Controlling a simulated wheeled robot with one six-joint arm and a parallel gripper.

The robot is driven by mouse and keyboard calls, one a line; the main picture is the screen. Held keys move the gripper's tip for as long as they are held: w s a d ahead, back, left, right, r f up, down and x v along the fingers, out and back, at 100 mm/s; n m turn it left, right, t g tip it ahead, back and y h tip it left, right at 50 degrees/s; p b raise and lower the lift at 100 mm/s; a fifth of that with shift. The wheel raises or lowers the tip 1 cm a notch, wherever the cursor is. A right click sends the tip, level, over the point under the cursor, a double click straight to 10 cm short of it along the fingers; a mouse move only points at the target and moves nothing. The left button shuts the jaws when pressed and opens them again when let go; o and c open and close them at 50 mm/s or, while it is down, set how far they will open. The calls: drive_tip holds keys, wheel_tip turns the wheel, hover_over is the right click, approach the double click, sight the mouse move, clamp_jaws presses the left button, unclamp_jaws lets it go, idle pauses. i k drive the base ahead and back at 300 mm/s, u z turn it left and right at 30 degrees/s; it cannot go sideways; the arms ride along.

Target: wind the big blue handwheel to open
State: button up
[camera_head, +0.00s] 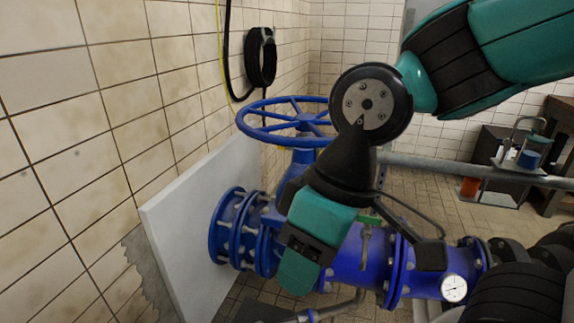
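The big blue handwheel (304,121) lies level on top of a blue valve, left of the picture's middle. Its rim and spokes show on the left, and its right edge is hidden behind my wrist. My gripper (300,272) hangs down in front of the valve body, below the wheel and nearer to me. It appears apart from the wheel rim. Its fingers are seen from behind and the side, so their opening is not clear. I see nothing held in it.
A blue flanged pipe (358,262) with a pressure gauge (454,289) runs right from the valve. A white panel (190,225) stands at its left, by the tiled wall. A black hose coil (261,58) hangs behind. A grey pipe (470,170) crosses behind my arm.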

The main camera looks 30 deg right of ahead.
sight(306, 122)
drive_tip(key=z, duration=0.05)
drive_tip(key=k, duration=0.45)
drive_tip(key=z, duration=0.75)
drive_tip(key=i, duration=1.3)
drive_tip(key=u, duration=1)
